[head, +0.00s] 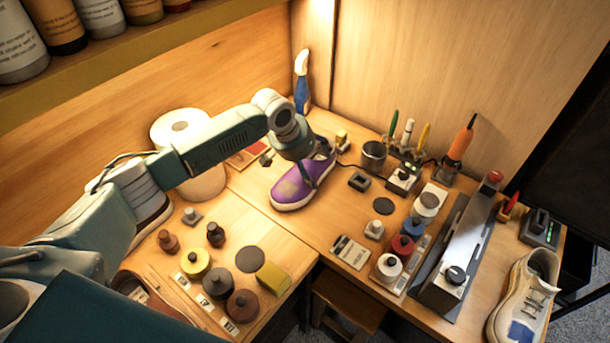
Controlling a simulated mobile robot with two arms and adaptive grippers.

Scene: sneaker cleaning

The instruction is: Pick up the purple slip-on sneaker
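The purple slip-on sneaker (285,191) with a white sole stands on the wooden bench near the middle of the head view, its toe to the lower left. My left arm reaches in from the left, and my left gripper (305,172) is down at the sneaker's upper, over its opening and heel part. The wrist hides part of the shoe and most of the fingers. One finger shows against the purple side; I cannot tell whether the fingers close on it. The sneaker appears to rest on the bench. My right gripper is out of view.
A paper roll (180,127) stands behind my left arm. A metal cup (374,156), upright tools and an orange-handled tool (462,140) stand to the right. Paint jars (389,266) and a beige sneaker (525,295) are farther right. A shelf with bottles (55,22) hangs at upper left.

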